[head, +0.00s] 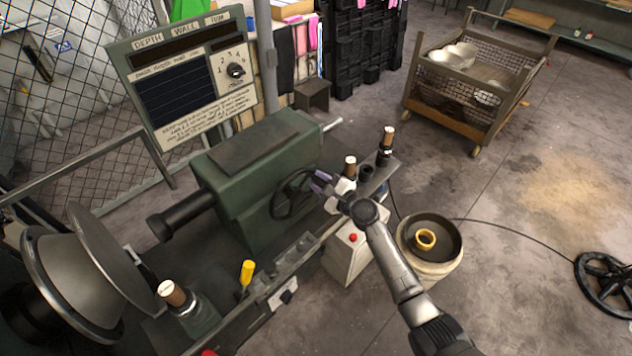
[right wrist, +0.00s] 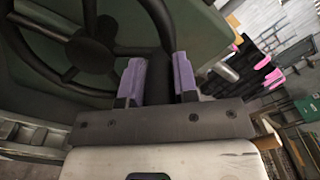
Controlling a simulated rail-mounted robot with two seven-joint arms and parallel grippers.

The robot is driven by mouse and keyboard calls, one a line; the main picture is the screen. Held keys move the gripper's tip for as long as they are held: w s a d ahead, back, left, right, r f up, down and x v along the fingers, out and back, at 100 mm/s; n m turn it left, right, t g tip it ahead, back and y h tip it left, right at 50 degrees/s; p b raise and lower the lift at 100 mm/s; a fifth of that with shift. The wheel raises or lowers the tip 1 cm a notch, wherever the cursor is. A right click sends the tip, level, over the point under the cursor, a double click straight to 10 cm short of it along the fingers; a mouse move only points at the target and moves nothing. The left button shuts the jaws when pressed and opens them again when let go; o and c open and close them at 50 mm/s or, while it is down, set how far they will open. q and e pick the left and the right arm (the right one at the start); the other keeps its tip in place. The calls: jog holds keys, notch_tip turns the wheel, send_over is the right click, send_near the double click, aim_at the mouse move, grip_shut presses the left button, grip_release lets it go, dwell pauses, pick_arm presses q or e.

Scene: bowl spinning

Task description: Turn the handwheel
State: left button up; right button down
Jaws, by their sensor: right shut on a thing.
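The handwheel (head: 291,194) is a dark spoked wheel on the side of the green machine head (head: 262,165). It also fills the upper left of the right wrist view (right wrist: 95,45), with its hub and spokes showing. My right gripper (head: 320,183) reaches in from the lower right to the wheel's right side. Its purple fingers, seen in the right wrist view (right wrist: 159,80), stand on either side of the dark rim and are shut on it. My left gripper is not in view.
A control panel (head: 184,75) stands behind the machine. Wooden-topped levers (head: 349,167) stand close to my right gripper. A bucket (head: 430,245) holding a yellow ring is to the right of my right arm. A wire cart (head: 475,85) with bowls stands at back right. The floor between is mostly clear.

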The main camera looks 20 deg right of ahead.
jog(key=f+m, duration=0.1)
jog(key=m, duration=0.1)
jog(key=d+f+m, duration=0.1)
jog(key=shift+w+d+f+m, duration=0.15)
jog(key=shift+f+m, duration=0.1)
jog(key=shift+m, duration=0.15)
jog(key=shift+f+m+p, duration=0.2)
jog(key=shift+f+m, duration=0.65)
jog(key=shift+m, duration=0.45)
jog(key=shift+f+m+p, duration=0.2)
jog(key=shift+f+m, duration=0.6)
jog(key=shift+m, duration=0.5)
jog(key=shift+f, duration=0.1)
jog(key=c, duration=0.9)
grip_release()
jog(key=p+v, duration=0.2)
jog(key=v, duration=1.1)
jog(key=shift+s+d, duration=0.15)
jog(key=shift+s, duration=0.2)
